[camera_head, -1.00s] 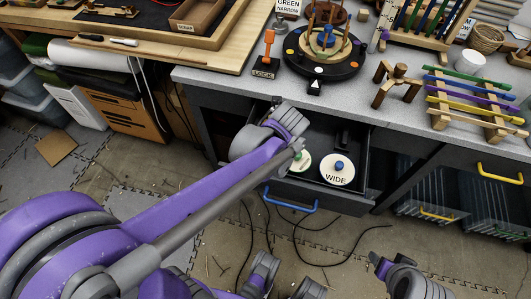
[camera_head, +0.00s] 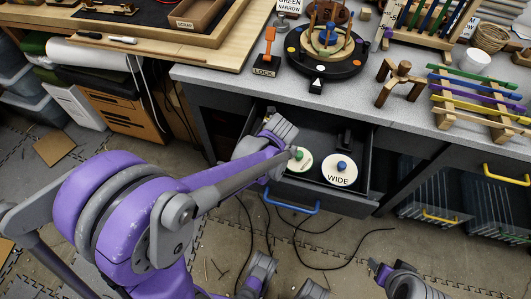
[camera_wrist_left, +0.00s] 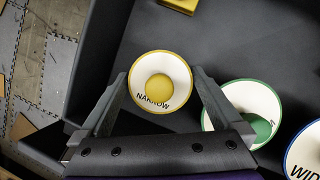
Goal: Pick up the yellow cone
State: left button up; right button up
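The yellow cone (camera_wrist_left: 154,64), a pale round piece with a yellow rim, yellow centre knob and the word NARROW, shows in the left wrist view inside the dark drawer. My left gripper (camera_wrist_left: 160,74) is open over it, one finger on each side of its rim. I cannot tell whether either finger touches it. In the head view my left arm hides the yellow cone and the gripper's fingertips. My right gripper (camera_head: 382,270) shows only partly at the bottom edge, away from the drawer.
A green-rimmed piece (camera_wrist_left: 247,112) sits close to the right finger. A blue-knobbed piece labelled WIDE (camera_head: 338,178) lies farther right in the open drawer, which has a blue handle (camera_head: 291,204). A yellow block (camera_wrist_left: 180,4) is at the wrist view's top. The worktop (camera_head: 225,85) overhangs behind.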

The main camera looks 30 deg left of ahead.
pick_arm(q)
jog(key=c, duration=1.3)
